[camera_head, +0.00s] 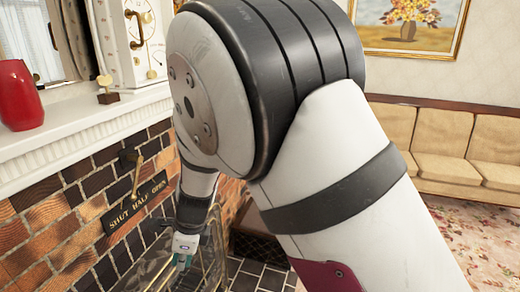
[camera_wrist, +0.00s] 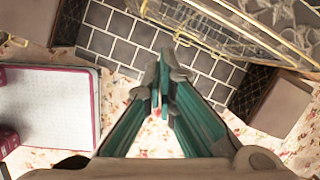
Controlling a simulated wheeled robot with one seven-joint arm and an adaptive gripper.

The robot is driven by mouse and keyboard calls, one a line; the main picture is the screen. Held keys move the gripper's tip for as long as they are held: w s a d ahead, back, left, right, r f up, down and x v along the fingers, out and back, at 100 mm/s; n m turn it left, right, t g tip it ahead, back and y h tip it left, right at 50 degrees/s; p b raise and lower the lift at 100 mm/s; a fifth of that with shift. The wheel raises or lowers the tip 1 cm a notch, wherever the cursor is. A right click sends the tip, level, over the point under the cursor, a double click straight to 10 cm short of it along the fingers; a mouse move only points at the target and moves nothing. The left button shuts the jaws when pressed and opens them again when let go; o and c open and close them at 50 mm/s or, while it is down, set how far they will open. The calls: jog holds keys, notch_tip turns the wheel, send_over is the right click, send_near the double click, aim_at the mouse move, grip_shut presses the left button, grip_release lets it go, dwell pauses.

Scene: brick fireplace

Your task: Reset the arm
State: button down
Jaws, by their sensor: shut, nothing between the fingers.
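My arm (camera_head: 335,165), white with black bands, fills the middle of the head view and bends down toward the fireplace. My gripper (camera_head: 183,262) hangs low in front of the brick fireplace, beside a brass-framed screen. It is partly hidden in the head view by its small size and the screen's clutter. In the wrist view my gripper (camera_wrist: 163,85) has its teal fingers brought together at the grey tips, with nothing between them. Dark hearth tiles lie below and beyond the tips.
The brass screen (camera_wrist: 235,28) is close beyond the fingers. A brick fireplace (camera_head: 60,235) and white mantel (camera_head: 70,140) with a red vase (camera_head: 19,95) and a clock (camera_head: 140,32) stand left. A sofa (camera_head: 450,150) stands right, with open floral carpet (camera_head: 475,235) before it.

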jog(key=s+d+r+n+t+p, duration=0.1)
jog(key=s+d+r+n, duration=0.25)
jog(key=d+r, duration=0.7)
jog(key=s+d+r+n, duration=0.3)
jog(key=d+r+n, duration=0.2)
jog(key=d+r, duration=0.6)
jog(key=s+d+r+n+t+h, duration=0.1)
jog(key=s+d+n, duration=0.3)
jog(key=s+d, duration=0.4)
jog(key=s+d+r+n+t+h+p, duration=0.1)
jog(key=s+d+n, duration=0.3)
jog(key=s+d, duration=0.4)
jog(key=shift+s+d+r+t+h, duration=0.15)
jog(key=shift+d+r+t+h, duration=0.15)
jog(key=shift+d+r+h, duration=0.4)
jog(key=shift+f, duration=0.1)
